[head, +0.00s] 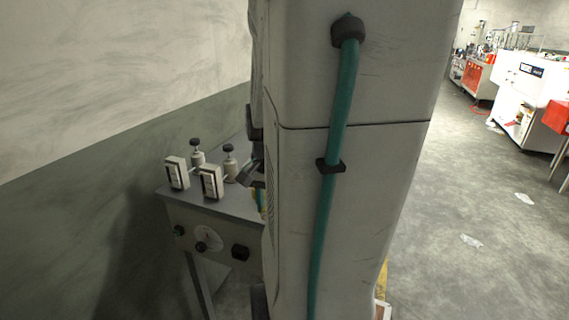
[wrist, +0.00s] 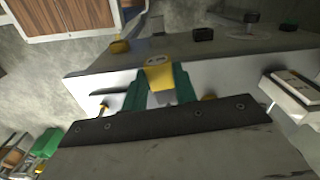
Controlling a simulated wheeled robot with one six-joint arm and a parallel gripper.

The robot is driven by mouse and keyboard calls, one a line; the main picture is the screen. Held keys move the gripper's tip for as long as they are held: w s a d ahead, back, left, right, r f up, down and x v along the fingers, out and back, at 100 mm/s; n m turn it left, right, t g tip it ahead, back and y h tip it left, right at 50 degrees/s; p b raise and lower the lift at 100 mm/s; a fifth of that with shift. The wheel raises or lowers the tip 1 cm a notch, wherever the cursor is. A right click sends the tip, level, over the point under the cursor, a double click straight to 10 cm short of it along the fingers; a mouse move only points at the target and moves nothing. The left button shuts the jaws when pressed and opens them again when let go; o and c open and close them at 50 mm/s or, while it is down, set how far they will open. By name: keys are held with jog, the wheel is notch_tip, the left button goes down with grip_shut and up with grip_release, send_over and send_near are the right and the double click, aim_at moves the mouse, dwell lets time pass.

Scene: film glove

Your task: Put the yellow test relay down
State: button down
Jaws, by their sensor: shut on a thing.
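In the wrist view, the yellow test relay (wrist: 160,76) is between the two green fingers of my gripper (wrist: 161,84), which is shut on it. The relay's end face carries a grey round mark. It lies over the pale top of a small grey bench (wrist: 228,76), close to the bench's edge. I cannot tell whether it touches the top. In the head view my own arm hides most of the gripper. Only a sliver of yellow and green shows beside the arm, at the right end of the bench (head: 232,205).
Two white box-shaped units (head: 210,182) and two posts with black knobs (head: 229,163) stand on the bench's left part. One white unit (wrist: 292,90) shows at right in the wrist view. The bench front carries dark knobs (head: 240,253) and a dial. A wall is behind.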

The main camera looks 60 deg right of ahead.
jog(key=s+m, duration=0.1)
jog(key=s, duration=0.3)
send_over(242, 211)
notch_tip(242, 211, down, 2)
jog(key=shift+f, duration=1.8)
jog(key=shift+f, duration=0.1)
jog(key=c, duration=1.1)
grip_release()
